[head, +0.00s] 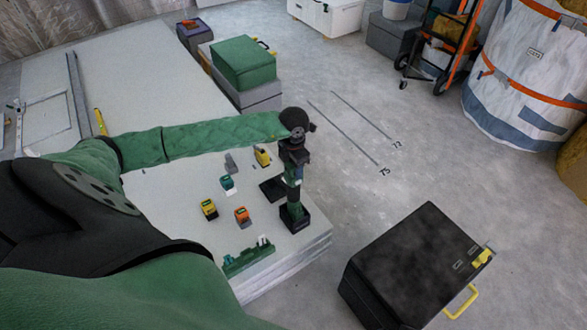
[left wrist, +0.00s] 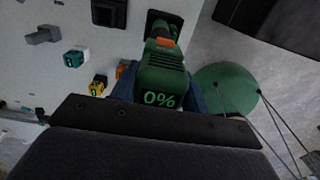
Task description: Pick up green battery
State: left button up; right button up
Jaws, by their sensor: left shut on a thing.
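A small teal-green battery (head: 227,183) stands on the white panel stack, apart from my grippers; it also shows in the left wrist view (left wrist: 75,58). My left gripper (head: 292,155) is at the panel's right edge, shut on a green power tool (head: 291,194). The tool stands roughly upright above a black base (head: 294,218) at the panel's edge. In the left wrist view the tool (left wrist: 160,80) has an orange part and a "0%" display, with blue fingers at its sides. I cannot tell whether its base touches the panel. My right gripper is not in view.
Near the battery are yellow (head: 208,208) and orange (head: 242,215) batteries, another yellow one (head: 262,156), a grey piece (head: 231,163) and a black pad (head: 272,189). A green rack (head: 248,258) lies at the front edge. A black case (head: 410,270) is on the floor.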

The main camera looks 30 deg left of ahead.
pick_arm(q)
jog(key=shift+r, duration=0.2)
